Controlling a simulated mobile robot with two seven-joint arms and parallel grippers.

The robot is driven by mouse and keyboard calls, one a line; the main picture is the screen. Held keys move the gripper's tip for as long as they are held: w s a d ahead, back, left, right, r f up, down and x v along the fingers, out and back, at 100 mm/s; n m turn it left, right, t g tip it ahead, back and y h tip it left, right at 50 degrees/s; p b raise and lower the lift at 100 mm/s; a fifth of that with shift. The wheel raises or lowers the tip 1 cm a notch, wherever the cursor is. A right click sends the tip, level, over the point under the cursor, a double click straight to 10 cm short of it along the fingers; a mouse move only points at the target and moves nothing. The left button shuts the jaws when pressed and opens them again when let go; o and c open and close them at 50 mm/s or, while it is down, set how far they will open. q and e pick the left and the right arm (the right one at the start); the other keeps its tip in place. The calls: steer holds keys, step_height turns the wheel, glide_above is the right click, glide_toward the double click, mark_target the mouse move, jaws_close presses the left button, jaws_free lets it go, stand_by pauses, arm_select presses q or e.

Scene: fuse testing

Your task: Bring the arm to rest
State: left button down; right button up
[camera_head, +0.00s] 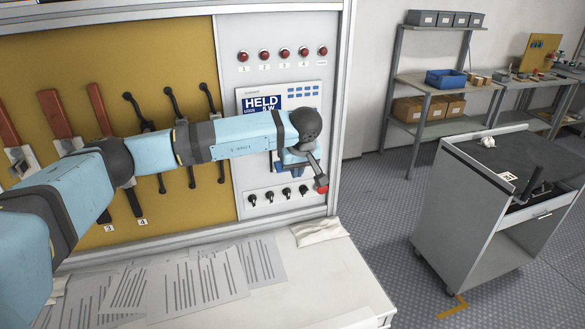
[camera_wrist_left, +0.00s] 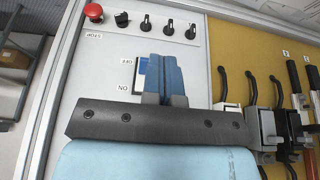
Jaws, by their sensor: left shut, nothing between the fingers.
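My left arm (camera_head: 150,152) reaches in from the left across the fuse panel, its wrist bent down at the grey control strip. In the left wrist view my left gripper (camera_wrist_left: 165,60) shows two blue fingers shut together with nothing between them. The fingers are in front of the ON/OFF switch plate (camera_wrist_left: 138,76) and partly cover it; I cannot tell whether they touch it. The row of black knobs (camera_wrist_left: 146,24) and the red button (camera_wrist_left: 93,12) are beyond the fingertips. My right gripper is not in view.
The yellow panel (camera_head: 75,60) carries several levers. A display reading HELD (camera_head: 262,103) is above my wrist. Papers (camera_head: 200,287) lie on the white bench (camera_head: 330,282) below. A grey cart (camera_head: 455,200) stands at the right, with open floor between.

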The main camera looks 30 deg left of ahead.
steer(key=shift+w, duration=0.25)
